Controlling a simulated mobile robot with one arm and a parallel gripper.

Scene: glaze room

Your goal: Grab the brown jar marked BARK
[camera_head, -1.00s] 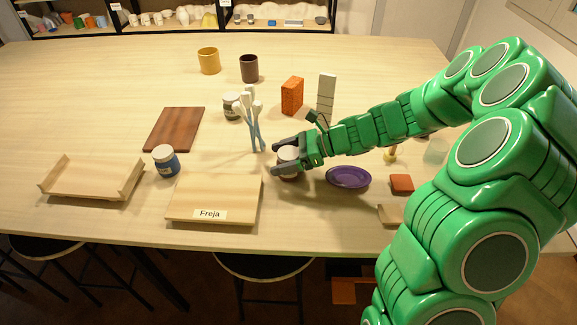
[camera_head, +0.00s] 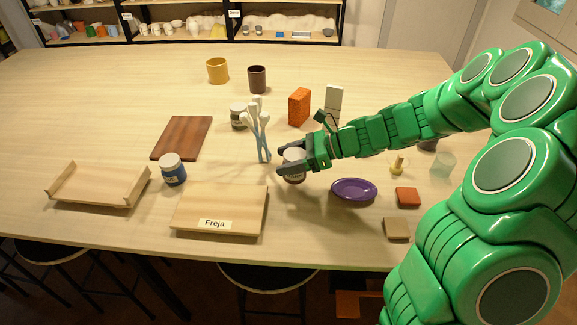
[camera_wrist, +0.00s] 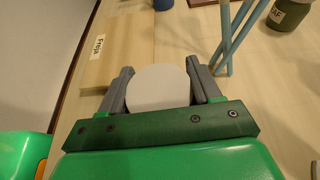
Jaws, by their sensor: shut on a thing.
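A small jar (camera_head: 294,166) with a white lid and a dark brownish body stands near the middle of the table. Its label cannot be read in the head view, so I cannot confirm the word BARK. My gripper (camera_head: 281,159) reaches in from the right, low over the table, with a finger on either side of the jar, and is shut on it. In the wrist view the round white lid (camera_wrist: 159,87) fills the space between the fingers of my gripper (camera_wrist: 160,68). The lid hides the jar's body there.
Tall white-tipped tools (camera_head: 261,135) stand just left of the jar, close to my fingers. A purple dish (camera_head: 353,189) lies to its right. A board marked Freja (camera_head: 235,202) lies in front left. A blue jar (camera_head: 173,171) and a green jar (camera_head: 238,118) stand farther off.

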